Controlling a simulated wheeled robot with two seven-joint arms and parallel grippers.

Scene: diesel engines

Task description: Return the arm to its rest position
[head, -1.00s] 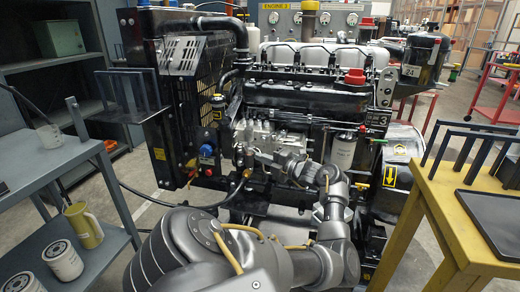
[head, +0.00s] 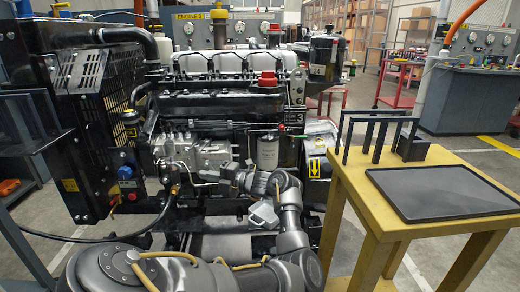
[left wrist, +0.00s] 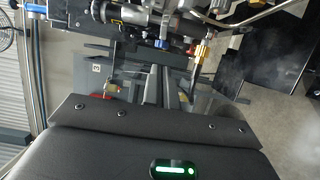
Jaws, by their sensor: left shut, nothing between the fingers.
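My left arm comes in from the bottom of the head view and bends back left in front of the engine (head: 222,105). My left gripper (head: 226,174) is at the end of it, small against the silver fuel pump (head: 183,152). Its fingers are shut with nothing held. In the left wrist view the dark gripper body (left wrist: 150,150) fills the bottom, and metal engine fittings (left wrist: 150,22) show beyond it. I cannot tell the exact gap between gripper and engine. My right gripper is not in view.
A yellow table (head: 350,192) with a black tray (head: 440,192) and a dark upright rack (head: 378,135) stands at right. The radiator (head: 100,120) and a black hose (head: 90,239) are at left. Red carts (head: 400,88) and a grey bench (head: 480,92) stand behind. Floor is open at far right.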

